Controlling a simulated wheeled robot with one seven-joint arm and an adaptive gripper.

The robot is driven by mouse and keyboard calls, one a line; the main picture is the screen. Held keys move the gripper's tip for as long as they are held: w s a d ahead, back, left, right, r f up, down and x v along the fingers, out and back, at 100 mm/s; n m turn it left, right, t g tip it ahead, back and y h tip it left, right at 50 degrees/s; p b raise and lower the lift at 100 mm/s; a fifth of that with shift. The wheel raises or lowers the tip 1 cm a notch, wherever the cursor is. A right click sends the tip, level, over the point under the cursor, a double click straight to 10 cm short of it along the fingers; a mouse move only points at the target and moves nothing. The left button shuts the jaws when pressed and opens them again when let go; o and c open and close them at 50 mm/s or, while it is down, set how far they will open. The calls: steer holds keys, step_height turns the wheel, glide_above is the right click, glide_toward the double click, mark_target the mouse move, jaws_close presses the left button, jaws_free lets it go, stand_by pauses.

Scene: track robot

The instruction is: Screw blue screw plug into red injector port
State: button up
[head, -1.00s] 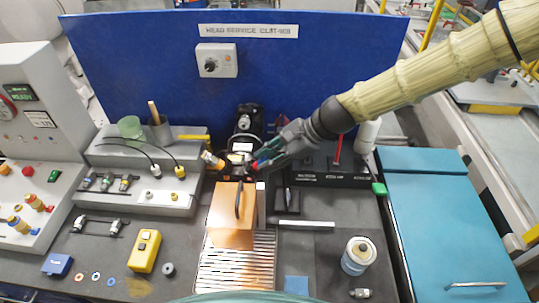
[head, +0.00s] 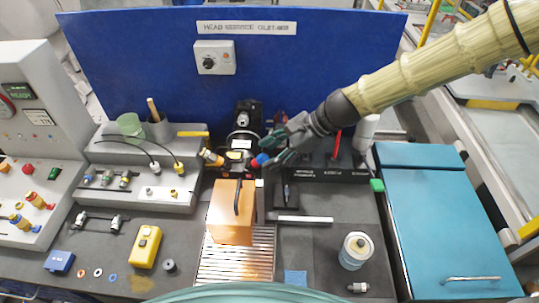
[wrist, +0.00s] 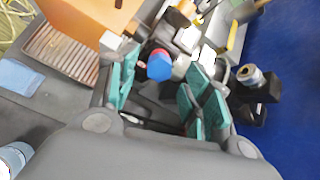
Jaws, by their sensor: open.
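The blue screw plug (head: 262,160) sits at the end of the red injector port (head: 254,164), on the right side of the dark head unit. In the wrist view the blue plug (wrist: 159,68) shows its hexagonal end, with a little of the red port (wrist: 157,51) behind it. The plug appears seated on the port; how deep it is threaded cannot be told. My gripper (head: 272,150) is open to the right of the plug. In the wrist view my gripper's green-padded fingers (wrist: 160,82) stand apart on both sides of the plug, with visible gaps.
An orange box with a black handle (head: 231,210) stands on the slatted tray (head: 238,262) in front of the head unit. A black tool rack (head: 330,172) stands close by on the right. A blue panel (head: 150,60) closes off the back.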

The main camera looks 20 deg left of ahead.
steer(key=v, duration=1)
steer(key=shift+d, duration=0.2)
